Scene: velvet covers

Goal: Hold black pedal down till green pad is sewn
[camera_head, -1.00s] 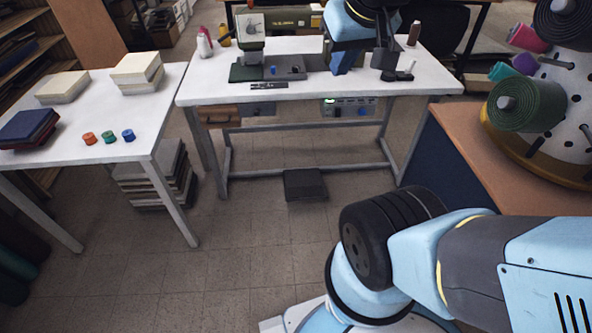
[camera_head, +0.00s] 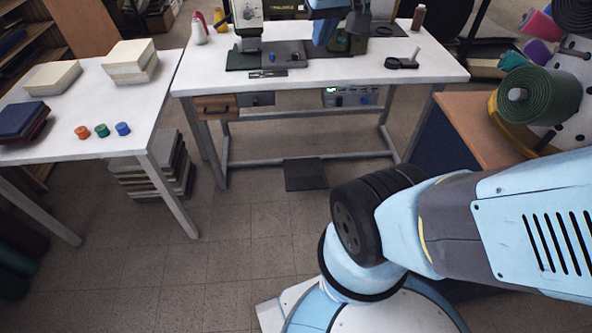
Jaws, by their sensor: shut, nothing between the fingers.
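The black pedal (camera_head: 305,175) lies flat on the floor under the front of the white sewing table, with nothing on it. The sewing machine (camera_head: 249,16) stands on the table, its upper part cut by the top edge. A dark green pad (camera_head: 243,60) lies at the left of the machine's bed, its far edge under the sewing head. I cannot see any stitching on it. My gripper (camera_head: 357,22) is at the top edge, over the right of the machine and far above the pedal. It is shut and empty; its fingertips are hard to make out.
Table legs and a low rear crossbar (camera_head: 300,158) frame the pedal; the floor before it is clear. A side table (camera_head: 70,105) with cream blocks, books and colored spools stands left. My arm fills the lower right.

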